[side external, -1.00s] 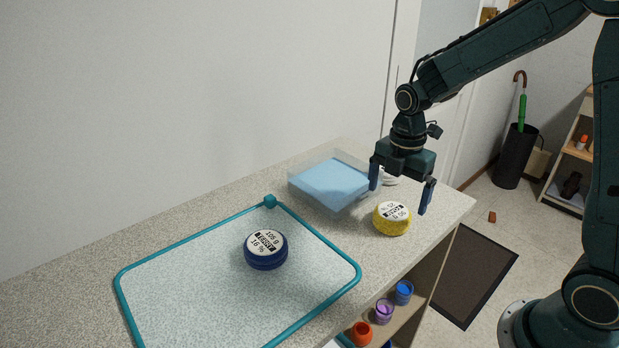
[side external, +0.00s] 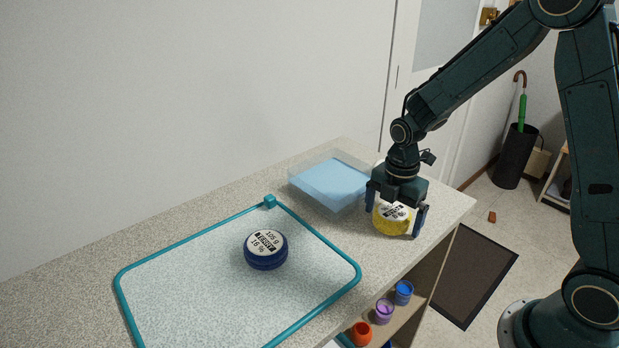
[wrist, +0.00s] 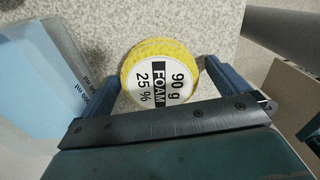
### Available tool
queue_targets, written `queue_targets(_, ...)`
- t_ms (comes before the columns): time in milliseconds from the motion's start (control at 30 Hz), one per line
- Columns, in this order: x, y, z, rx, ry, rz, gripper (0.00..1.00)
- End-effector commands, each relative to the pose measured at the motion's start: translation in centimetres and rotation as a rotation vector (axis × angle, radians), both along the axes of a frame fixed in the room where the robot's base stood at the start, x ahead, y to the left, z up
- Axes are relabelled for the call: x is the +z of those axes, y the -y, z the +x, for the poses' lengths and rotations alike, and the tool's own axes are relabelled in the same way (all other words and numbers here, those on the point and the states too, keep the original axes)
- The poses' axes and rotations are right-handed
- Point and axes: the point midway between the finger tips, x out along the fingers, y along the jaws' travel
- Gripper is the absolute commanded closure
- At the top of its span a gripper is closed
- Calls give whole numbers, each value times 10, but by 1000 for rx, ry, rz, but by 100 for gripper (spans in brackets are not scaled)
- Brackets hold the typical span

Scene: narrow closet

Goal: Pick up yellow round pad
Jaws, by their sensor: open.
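The yellow round pad (side external: 391,222) sits on the speckled counter near its front right edge. Its white top label reads 90 g, FOAM, 25 % in the wrist view (wrist: 160,75). My gripper (side external: 397,222) is open, with one blue finger on each side of the pad. In the wrist view the pad lies between the fingertips (wrist: 161,75), with a visible gap on the right side; contact on the left cannot be told. Part of the pad's top is hidden by my gripper in the side view.
A dark blue round pad (side external: 266,251) lies on a teal-rimmed tray (side external: 309,319). The counter's front edge (side external: 434,245) is close by, with a shelf of cups (side external: 384,312) below.

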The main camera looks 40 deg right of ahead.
Motion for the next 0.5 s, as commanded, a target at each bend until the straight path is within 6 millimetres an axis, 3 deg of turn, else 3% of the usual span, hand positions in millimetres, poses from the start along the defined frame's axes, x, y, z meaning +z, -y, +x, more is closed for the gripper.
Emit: queue_targets(500, -1, 0, 0, 0, 1, 0, 0)
